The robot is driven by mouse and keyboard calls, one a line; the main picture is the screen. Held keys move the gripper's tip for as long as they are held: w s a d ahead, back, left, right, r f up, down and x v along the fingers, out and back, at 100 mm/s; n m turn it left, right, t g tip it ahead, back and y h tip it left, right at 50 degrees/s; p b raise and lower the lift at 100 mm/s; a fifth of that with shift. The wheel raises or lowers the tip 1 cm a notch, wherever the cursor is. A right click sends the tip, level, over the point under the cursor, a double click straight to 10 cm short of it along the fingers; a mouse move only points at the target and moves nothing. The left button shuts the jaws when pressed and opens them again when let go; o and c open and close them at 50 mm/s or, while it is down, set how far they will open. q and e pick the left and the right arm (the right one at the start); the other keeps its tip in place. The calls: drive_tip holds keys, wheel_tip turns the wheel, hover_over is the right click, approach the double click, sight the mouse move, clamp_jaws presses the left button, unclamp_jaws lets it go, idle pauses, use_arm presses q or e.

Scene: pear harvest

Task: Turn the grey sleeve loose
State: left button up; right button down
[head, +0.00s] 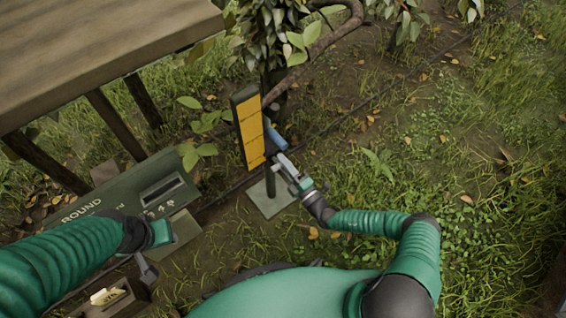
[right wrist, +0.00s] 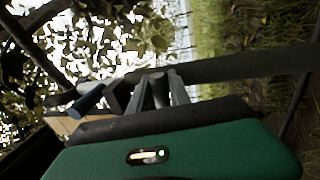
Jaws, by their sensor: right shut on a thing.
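My right gripper (head: 284,163) is at the stand with the yellow board (head: 251,130). In the right wrist view its two fingers (right wrist: 159,91) close on the sides of a short grey cylinder, which looks like the grey sleeve (right wrist: 160,88). In the head view the fingers hide most of that sleeve. A blue sleeve (head: 276,137) sticks out just above the gripper, and it also shows left of the fingers in the wrist view (right wrist: 88,100). My left gripper (head: 148,262) hangs low at the left; its opening is unclear.
The stand has a square grey base plate (head: 271,199) on the ground. A green box marked ROUND (head: 105,212) with a slot lies at left, below a wooden table (head: 95,50). A leafy tree (head: 290,35) rises behind the stand. Grass at right is free.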

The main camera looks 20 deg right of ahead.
drive_tip(key=shift+d+f, duration=0.1)
drive_tip(key=c, duration=1.3)
unclamp_jaws()
drive_tip(key=shift+o, duration=0.2)
drive_tip(key=shift+s+d, duration=0.1)
drive_tip(key=shift+s, duration=0.15)
drive_tip(key=p+v, duration=0.4)
drive_tip(key=v, duration=1.2)
drive_tip(key=shift+s, duration=0.2)
drive_tip(key=shift+f, duration=0.15)
